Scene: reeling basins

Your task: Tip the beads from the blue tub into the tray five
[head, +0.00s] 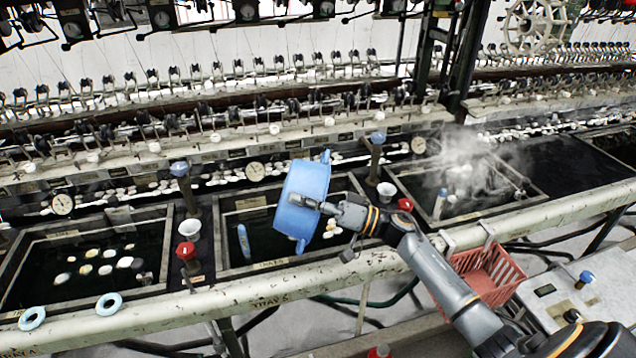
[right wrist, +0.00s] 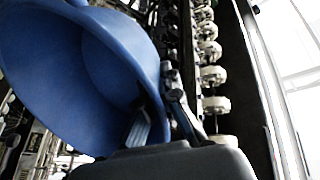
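The blue tub (head: 306,182) is tilted well over on its side above the middle basin, whose frame (head: 262,268) carries a label that seems to read tray 5. My right gripper (head: 318,206) is shut on the tub's wall. In the right wrist view the tub (right wrist: 70,60) fills the upper left, with fingers (right wrist: 160,120) at its rim. The part of its inside that shows is plain blue; I see no beads there. White pieces (head: 331,228) lie in the basin beside the tub; I cannot tell whether they are beads. My left gripper is out of view.
A left basin (head: 98,264) holds several pale pieces, and a steaming basin (head: 462,190) lies to the right. Knobbed posts (head: 187,252) stand between basins. A red basket (head: 487,275) hangs on the front rail (head: 170,310). Blue rings (head: 109,304) lie at the left.

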